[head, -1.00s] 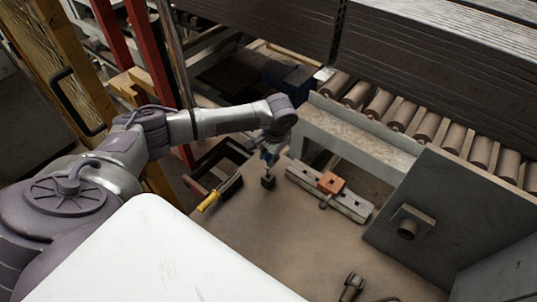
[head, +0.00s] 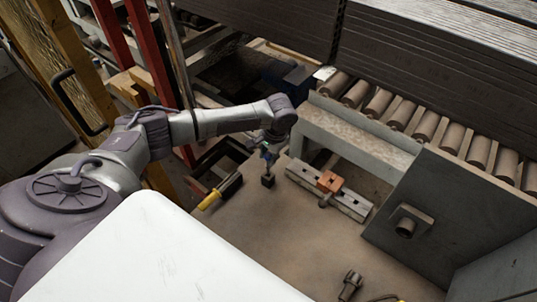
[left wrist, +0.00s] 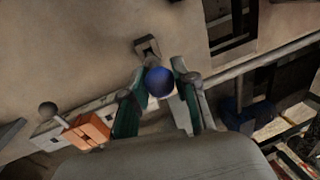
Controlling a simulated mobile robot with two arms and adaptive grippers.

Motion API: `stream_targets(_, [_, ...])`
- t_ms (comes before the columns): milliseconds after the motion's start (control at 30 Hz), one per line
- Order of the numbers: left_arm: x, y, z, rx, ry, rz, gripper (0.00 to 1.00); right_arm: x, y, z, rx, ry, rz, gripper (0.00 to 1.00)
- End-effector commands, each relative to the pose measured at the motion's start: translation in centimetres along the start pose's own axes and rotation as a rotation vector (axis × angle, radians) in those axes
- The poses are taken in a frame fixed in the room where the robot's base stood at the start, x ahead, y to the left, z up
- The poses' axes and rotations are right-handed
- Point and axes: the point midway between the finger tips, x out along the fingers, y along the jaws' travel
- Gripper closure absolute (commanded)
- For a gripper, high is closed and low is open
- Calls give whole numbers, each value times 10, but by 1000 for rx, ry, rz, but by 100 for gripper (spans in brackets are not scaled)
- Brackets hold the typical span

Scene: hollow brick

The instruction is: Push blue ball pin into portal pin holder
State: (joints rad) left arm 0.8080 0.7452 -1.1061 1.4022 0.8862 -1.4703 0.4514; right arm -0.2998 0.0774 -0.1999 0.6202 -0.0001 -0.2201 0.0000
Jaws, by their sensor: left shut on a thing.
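My left gripper (head: 268,154) reaches down over the brown table. In the left wrist view its two green-padded fingers (left wrist: 160,96) are shut on the blue ball pin (left wrist: 159,81), with the ball between the fingertips. The ball shows only as a small blue spot in the head view (head: 270,158). A small dark block (head: 267,181), apparently the portal pin holder, stands on the table just below the gripper. It also shows beyond the ball in the left wrist view (left wrist: 148,45). Whether the pin touches or enters it is hidden. My right gripper is not in view.
A grey rail (head: 352,206) with an orange block (head: 330,182) lies to the right of the gripper. A yellow-handled tool (head: 209,200) lies to its left. A dark upright plate (head: 450,215) and rollers (head: 427,126) stand at the right. The table's middle is clear.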

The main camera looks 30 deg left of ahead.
Motion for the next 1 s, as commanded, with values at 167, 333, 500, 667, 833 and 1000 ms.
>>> stream_targets(167, [0, 0, 0, 0, 0, 0, 100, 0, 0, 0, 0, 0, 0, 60])
stream_targets(333, [1, 0, 0, 0, 0, 0, 100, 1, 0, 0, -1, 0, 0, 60])
stream_targets(500, [4, 0, 0, 0, 0, 0, 100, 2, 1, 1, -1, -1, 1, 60])
stream_targets(667, [7, 1, 0, 0, 0, 0, 100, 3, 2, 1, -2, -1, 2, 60])
stream_targets(833, [10, 2, 0, 0, 0, 0, 100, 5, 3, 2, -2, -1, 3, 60])
stream_targets(1000, [12, 2, 0, 0, 0, 0, 100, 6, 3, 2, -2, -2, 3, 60])
